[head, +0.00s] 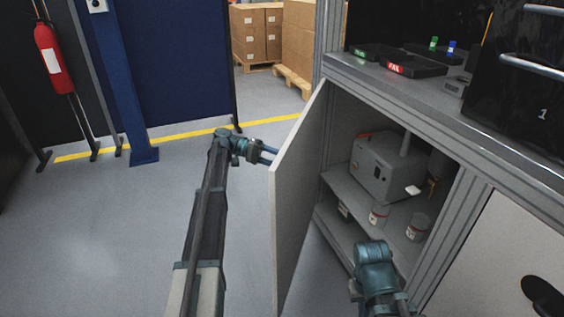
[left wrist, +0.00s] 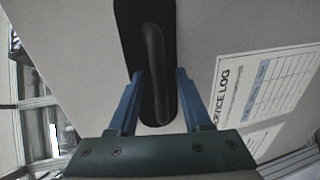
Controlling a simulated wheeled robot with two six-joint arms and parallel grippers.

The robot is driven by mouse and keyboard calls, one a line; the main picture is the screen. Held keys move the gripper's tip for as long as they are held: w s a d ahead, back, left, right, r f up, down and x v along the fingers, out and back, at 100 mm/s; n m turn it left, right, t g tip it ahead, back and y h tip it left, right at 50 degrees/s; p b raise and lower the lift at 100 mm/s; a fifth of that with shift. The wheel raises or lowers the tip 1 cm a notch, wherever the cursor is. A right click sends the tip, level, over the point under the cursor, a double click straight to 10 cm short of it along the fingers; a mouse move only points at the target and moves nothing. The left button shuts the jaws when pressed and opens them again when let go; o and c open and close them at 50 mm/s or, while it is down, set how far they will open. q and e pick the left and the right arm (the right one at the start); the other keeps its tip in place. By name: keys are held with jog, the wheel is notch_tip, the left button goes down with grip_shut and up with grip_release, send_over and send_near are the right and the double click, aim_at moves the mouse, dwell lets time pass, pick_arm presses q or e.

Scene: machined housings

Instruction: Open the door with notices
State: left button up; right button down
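The grey cabinet door (head: 298,205) stands swung out from the cabinet, seen nearly edge-on in the head view. In the left wrist view its outer face (left wrist: 75,45) carries a service log sheet (left wrist: 265,85) and part of another paper below it. A black handle (left wrist: 155,75) on a dark plate is mounted on this face. My left gripper (head: 270,155) is at the door's outer side. In the left wrist view its blue fingers (left wrist: 159,72) are apart, one on each side of the handle, with a gap visible on the right. My right wrist shows low in front of the cabinet; its fingers are hidden.
Another door with a black handle (head: 543,298) is at right. A blue post (head: 125,85) stands left; the floor (head: 110,230) between is clear.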

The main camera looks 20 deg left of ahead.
aim_at(283, 179)
pick_arm(q)
jog(key=shift+r, duration=0.1)
jog(key=shift+r+p, duration=0.9)
jog(key=shift+p, duration=0.1)
notch_tip(283, 179, up, 2)
jog(key=shift+w+p, duration=0.1)
jog(key=shift+p, duration=1)
jog(key=s+d, duration=0.1)
jog(key=s, duration=0.4)
jog(key=s+d, duration=0.2)
jog(key=s, duration=0.3)
jog(key=s+d+r, duration=0.1)
jog(key=s+d, duration=0.1)
jog(key=s, duration=0.3)
jog(key=shift+s+d+p, duration=0.15)
jog(key=shift+s+p, duration=0.1)
jog(key=shift+p, duration=0.15)
